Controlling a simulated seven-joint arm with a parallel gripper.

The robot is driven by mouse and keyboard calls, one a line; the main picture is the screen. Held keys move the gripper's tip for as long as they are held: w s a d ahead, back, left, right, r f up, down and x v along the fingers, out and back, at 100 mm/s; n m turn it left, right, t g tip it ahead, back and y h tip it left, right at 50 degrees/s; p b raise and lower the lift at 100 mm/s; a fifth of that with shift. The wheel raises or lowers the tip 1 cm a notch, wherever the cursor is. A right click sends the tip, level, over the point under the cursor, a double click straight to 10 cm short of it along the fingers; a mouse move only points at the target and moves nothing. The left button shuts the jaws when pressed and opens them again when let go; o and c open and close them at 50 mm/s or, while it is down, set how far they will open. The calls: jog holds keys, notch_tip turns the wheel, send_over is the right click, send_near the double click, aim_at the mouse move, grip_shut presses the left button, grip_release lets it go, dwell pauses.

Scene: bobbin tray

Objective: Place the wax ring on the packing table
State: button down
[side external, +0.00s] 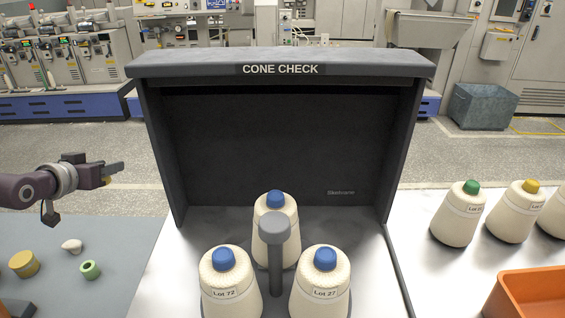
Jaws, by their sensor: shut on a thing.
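My gripper (115,172) is in the air at the left, above the grey-blue table (110,238), pointing right. It is shut on a small yellow-orange thing (106,181), mostly hidden by the fingers; I cannot tell whether this is the wax ring. A pale green ring (90,270) lies on the grey-blue table, below and apart from my gripper. No label shows which surface is the packing table.
The dark "CONE CHECK" booth (280,70) stands in the middle, with a grey post (275,255) among three blue-topped cones. A yellow cylinder (24,265) and a whitish lump (72,246) lie at left. At right are several cones and an orange bin (530,290).

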jog(key=s+d+m+g+h, duration=0.1)
jog(key=s+d+m+h, duration=0.45)
jog(key=d, duration=0.55)
jog(key=m+g+h, duration=0.4)
send_over(179, 268)
notch_tip(179, 268, down, 4)
jog(key=f, duration=0.1)
jog(key=shift+y, duration=0.25)
notch_tip(179, 268, down, 10)
jog(key=c, duration=0.9)
grip_release()
jog(key=shift+f, duration=0.1)
jog(key=shift+c, duration=0.2)
